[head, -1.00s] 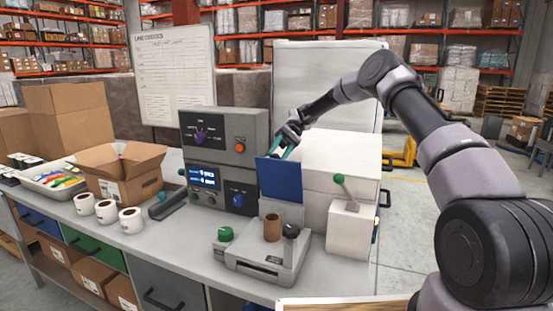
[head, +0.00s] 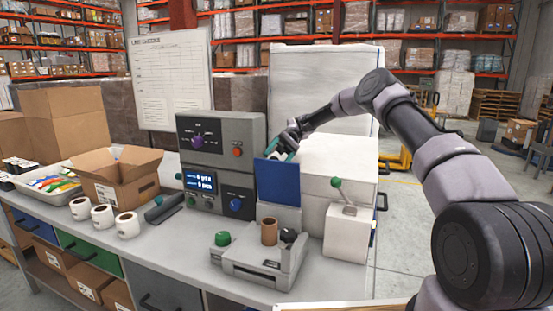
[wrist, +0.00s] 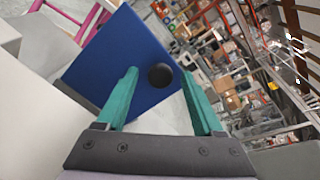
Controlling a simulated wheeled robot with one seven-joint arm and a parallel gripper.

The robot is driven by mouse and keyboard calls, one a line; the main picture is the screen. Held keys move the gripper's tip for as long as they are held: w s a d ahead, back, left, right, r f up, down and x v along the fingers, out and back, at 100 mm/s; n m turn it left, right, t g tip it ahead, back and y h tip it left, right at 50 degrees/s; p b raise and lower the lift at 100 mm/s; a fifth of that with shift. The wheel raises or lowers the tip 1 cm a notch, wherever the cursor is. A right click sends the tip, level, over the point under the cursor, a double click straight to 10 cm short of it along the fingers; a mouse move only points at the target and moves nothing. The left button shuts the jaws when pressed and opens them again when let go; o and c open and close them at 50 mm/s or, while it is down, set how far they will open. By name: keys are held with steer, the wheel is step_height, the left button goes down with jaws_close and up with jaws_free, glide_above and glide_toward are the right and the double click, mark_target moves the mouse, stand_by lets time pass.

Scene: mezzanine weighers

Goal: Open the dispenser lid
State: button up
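A blue panel (head: 280,182), which looks like the dispenser lid, stands steeply upright at the white dispenser housing (head: 325,157). It also shows in the wrist view (wrist: 112,62), with a round black knob (wrist: 160,76) near its edge. My gripper (head: 281,154) is at the panel's top edge in the head view, its fingertips partly hidden behind the panel. In the wrist view my gripper (wrist: 160,80) has its two teal fingers apart, with the knob seen between their tips and gaps on both sides. I cannot tell whether a finger touches the panel.
A grey control box (head: 218,155) stands left of the panel. A white box with a green-knobbed lever (head: 338,184) stands to the right. A grey device (head: 262,258) with a brown roll is in front. White rolls (head: 103,217) and an open carton (head: 122,177) are further left.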

step_height(320, 180, up, 10)
stand_by(0.6)
